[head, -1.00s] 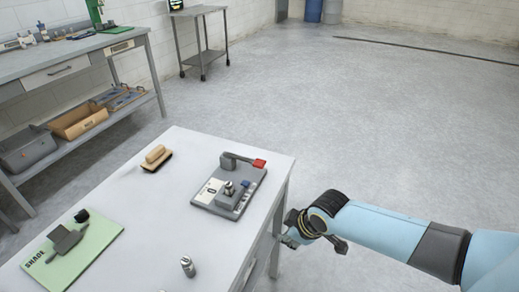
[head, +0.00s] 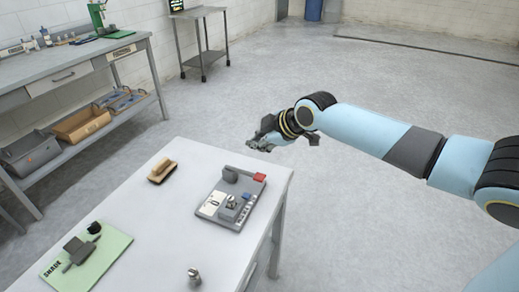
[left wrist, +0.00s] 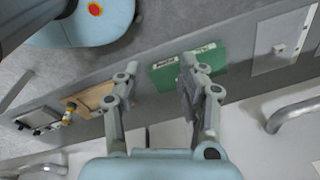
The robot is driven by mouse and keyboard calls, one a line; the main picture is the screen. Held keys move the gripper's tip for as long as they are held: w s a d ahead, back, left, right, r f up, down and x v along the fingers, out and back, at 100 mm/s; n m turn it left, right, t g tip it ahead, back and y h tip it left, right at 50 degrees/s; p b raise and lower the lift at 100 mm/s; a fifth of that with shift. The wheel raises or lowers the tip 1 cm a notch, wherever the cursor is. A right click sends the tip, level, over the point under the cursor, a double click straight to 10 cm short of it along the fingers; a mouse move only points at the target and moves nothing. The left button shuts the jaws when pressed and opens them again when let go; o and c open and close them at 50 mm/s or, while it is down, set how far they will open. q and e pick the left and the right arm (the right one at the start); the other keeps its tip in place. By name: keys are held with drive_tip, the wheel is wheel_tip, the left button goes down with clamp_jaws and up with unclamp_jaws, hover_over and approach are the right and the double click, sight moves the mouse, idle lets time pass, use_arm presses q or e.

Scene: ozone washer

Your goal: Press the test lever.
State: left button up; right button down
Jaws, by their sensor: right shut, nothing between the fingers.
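The tester (head: 213,203) is a grey block on a flat base, lying on the white table (head: 150,228) near its right edge. Its test lever (head: 243,173) lies along the far side and ends in a red tip (head: 260,177). My right gripper (head: 262,142) is shut and empty, beyond the table's far right corner, above and behind the red tip and apart from it. My left gripper (left wrist: 160,78) shows only in the left wrist view, with fingers spread and nothing visible between them.
On the table are a tan wooden brush (head: 161,169), a green mat (head: 110,250) with a dark grey piece on it, and a small metal cylinder (head: 194,277). A workbench (head: 75,65) stands at the left and a cart (head: 201,35) behind. The floor beyond the table is open.

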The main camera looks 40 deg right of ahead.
sight(257, 177)
drive_tip(key=shift+f, duration=0.15)
wheel_tip(257, 177, down, 9)
drive_tip(key=b, duration=0.7)
drive_tip(key=shift+r+b, duration=0.2)
drive_tip(key=shift+b, duration=0.2)
idle(0.9)
drive_tip(key=shift+f+b, duration=0.3)
drive_tip(key=shift+f, duration=0.15)
drive_tip(key=shift+s+f+b, duration=0.1)
drive_tip(key=shift+f+b, duration=1.2)
drive_tip(key=shift+f, duration=0.2)
idle(1.2)
drive_tip(key=shift+r, duration=0.1)
idle(0.5)
drive_tip(key=shift+r+p, duration=1.7)
drive_tip(key=shift+r, duration=0.15)
drive_tip(key=shift+r+p, duration=2.2)
drive_tip(key=shift+r, duration=0.3)
